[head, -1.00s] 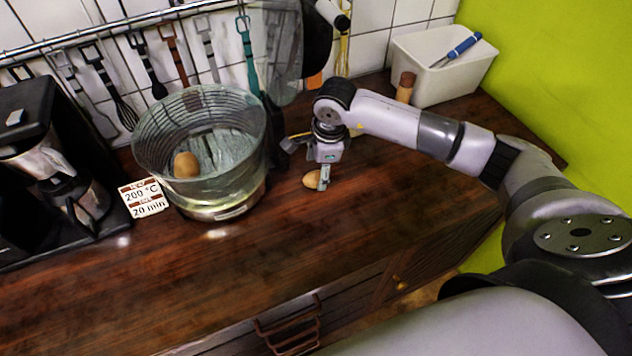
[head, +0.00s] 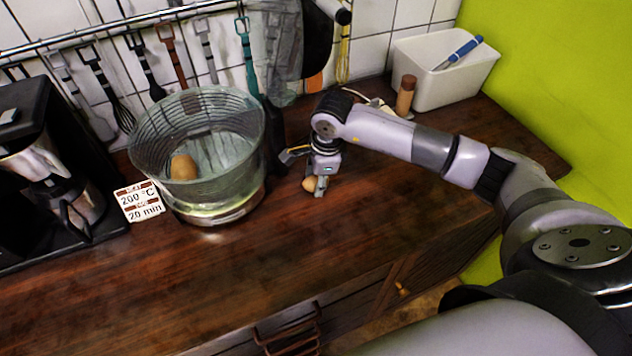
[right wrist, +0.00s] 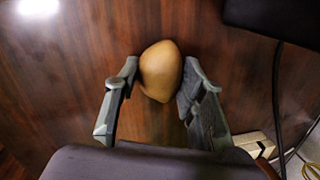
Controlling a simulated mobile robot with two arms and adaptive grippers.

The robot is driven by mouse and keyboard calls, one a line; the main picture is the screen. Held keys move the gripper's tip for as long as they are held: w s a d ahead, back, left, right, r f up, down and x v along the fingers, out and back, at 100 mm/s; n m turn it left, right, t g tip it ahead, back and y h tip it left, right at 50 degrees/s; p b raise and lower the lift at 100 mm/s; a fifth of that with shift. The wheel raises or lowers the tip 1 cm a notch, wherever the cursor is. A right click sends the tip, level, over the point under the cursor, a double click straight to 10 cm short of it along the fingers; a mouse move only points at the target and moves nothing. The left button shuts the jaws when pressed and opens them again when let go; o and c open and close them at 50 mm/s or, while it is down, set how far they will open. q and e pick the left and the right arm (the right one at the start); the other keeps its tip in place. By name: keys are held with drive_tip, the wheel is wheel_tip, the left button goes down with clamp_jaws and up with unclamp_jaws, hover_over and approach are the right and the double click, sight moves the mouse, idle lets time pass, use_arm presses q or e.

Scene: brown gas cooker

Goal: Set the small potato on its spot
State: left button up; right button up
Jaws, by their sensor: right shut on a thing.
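The small potato (head: 309,184) is at the wooden counter to the right of the glass bowl, partly hidden by my right gripper (head: 319,187). In the right wrist view the tan potato (right wrist: 160,68) sits between the two fingers of the gripper (right wrist: 158,82), which is shut on it. I cannot tell whether the potato still touches the counter. Another potato (head: 183,167) is inside the glass bowl (head: 235,148). My left gripper is not in view.
A card reading 200 °C and 20 min (head: 140,202) stands left of the bowl, beside a black coffee machine (head: 40,150). A white bin (head: 440,82) and a brown-topped shaker (head: 405,95) are at the back right. The front counter (head: 190,275) is clear.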

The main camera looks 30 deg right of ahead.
drive_tip(key=c, duration=0.5)
